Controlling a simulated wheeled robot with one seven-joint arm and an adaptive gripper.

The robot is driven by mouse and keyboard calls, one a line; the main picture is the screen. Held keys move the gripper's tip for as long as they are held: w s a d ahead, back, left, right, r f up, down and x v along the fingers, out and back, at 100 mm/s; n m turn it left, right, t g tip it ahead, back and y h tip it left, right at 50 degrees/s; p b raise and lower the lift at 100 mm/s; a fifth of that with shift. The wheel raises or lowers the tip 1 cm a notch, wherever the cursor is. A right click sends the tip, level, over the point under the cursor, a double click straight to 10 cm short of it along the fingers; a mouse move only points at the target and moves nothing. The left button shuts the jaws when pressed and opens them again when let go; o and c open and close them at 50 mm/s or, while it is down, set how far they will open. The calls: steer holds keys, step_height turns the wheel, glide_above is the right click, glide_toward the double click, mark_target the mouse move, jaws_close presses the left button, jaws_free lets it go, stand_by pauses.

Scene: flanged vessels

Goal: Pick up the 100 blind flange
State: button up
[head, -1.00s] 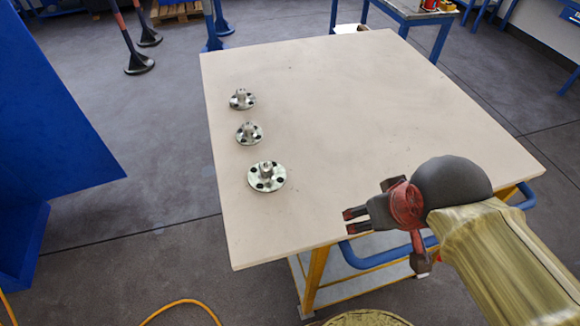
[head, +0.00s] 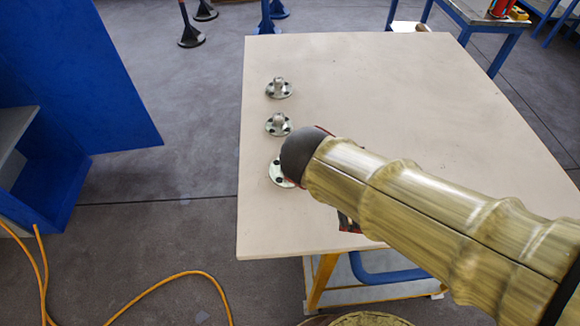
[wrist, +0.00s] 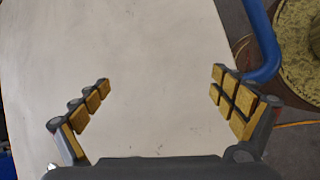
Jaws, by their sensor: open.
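Three metal flanges with a central stub and dark bolt holes stand in a row on the table's left side in the head view: a far one (head: 279,89), a middle one (head: 278,125) and a near one (head: 278,177). The near one looks largest and is partly covered by my arm. No size marking is legible, so I cannot tell which is the 100 blind flange. My gripper (wrist: 162,82) is open and empty in the wrist view, over bare tabletop, with no flange between its fingers. In the head view my arm mostly hides it, near the near flange.
The pale tabletop (head: 370,85) is clear apart from the flanges. A blue cabinet (head: 95,80) stands left, with a yellow cable (head: 165,285) on the floor. Another blue table (head: 490,20) is at the back right.

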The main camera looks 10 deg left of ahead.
steer(key=a+n+t, duration=0.1)
steer(key=a+n, duration=0.1)
steer(key=a, duration=0.1)
steer(key=w+a+n+t+h, duration=0.1)
steer(key=a+n, duration=0.1)
steer(key=a, duration=0.1)
steer(key=w+a+n+t, duration=0.1)
steer(key=a+n, duration=0.2)
steer(key=shift+w+a+f, duration=0.15)
steer(key=shift+w+a, duration=0.1)
steer(key=shift+a, duration=0.05)
steer(key=a+n+t, duration=0.1)
steer(key=a+n, duration=0.1)
steer(key=a, duration=0.1)
steer(key=a+n+t, duration=0.2)
steer(key=a, duration=0.2)
steer(key=s+a+n+t, duration=0.1)
steer(key=a+n, duration=0.1)
steer(key=a, duration=0.2)
steer(key=shift+a+n+t, duration=0.2)
steer(key=shift+n+t, duration=0.1)
steer(key=shift+w+a, duration=0.15)
steer(key=shift+y, duration=0.3)
steer(key=b+x, duration=0.3)
steer(key=x, duration=0.4)
steer(key=shift+f, duration=0.1)
steer(key=shift+w+d, duration=0.15)
steer(key=shift+d, duration=0.1)
steer(key=c, duration=0.4)
